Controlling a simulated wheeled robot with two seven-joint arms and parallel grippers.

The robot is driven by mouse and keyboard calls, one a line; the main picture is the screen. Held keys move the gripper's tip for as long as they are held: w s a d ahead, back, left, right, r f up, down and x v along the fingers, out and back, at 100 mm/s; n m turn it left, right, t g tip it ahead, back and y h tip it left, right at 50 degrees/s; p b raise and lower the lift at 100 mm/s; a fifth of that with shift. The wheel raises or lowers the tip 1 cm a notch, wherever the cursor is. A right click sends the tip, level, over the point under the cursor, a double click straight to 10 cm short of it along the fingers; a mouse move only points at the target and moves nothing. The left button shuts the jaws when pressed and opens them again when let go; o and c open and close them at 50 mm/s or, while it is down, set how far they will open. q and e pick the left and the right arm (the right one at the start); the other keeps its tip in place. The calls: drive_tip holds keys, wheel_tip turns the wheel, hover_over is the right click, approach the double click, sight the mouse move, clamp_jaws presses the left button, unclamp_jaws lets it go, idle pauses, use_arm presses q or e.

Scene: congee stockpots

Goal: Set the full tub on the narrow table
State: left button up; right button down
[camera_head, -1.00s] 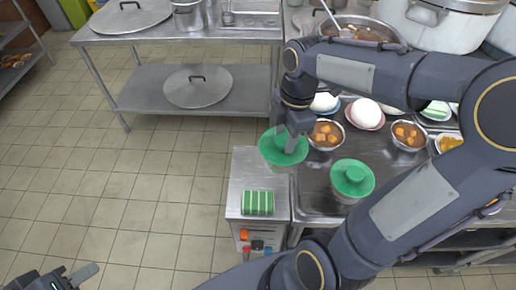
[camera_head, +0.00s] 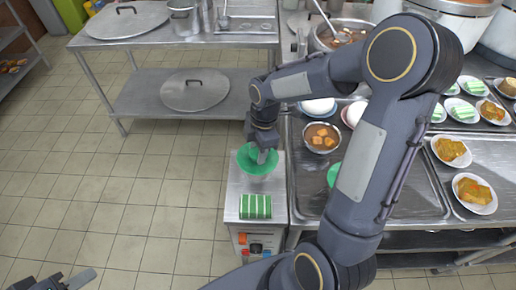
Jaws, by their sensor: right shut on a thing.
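My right gripper (camera_head: 263,157) is shut on a tub with a green lid (camera_head: 247,165). The tub is over the back part of the narrow table (camera_head: 236,190), a small steel top beside the counter. The lid hides the tub's body, so I cannot tell whether it touches the tabletop. A second green lid (camera_head: 332,176) shows on the steel counter, mostly hidden behind my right arm. My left gripper (camera_head: 72,281) is at the bottom left, far from both tubs and partly cut off; its opening is unclear.
A green-and-white striped block (camera_head: 255,206) sits on the narrow table's front part, close in front of the tub. The counter (camera_head: 310,190) on the right holds bowls (camera_head: 322,137) and plates of food. A steel table (camera_head: 140,85) with pot lids stands behind left. The tiled floor is clear.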

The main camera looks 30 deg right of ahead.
drive_tip(key=c, duration=0.9)
unclamp_jaws()
drive_tip(key=shift+f, duration=0.1)
wheel_tip(320, 180, up, 11)
drive_tip(key=d, duration=0.1)
drive_tip(key=s+a+m+t, duration=0.1)
drive_tip(key=s+a+m, duration=0.1)
drive_tip(key=s+m, duration=0.3)
drive_tip(key=s+a+m+t+y, duration=0.1)
drive_tip(key=s+m+t, duration=0.1)
drive_tip(key=s+m, duration=0.4)
drive_tip(key=s+a+r+m+t+y, duration=0.1)
drive_tip(key=s+a+m+t, duration=0.1)
drive_tip(key=s+m, duration=0.4)
drive_tip(key=shift+s+a+m, duration=0.25)
drive_tip(key=shift+a+m, duration=0.05)
drive_tip(key=shift+m, duration=0.5)
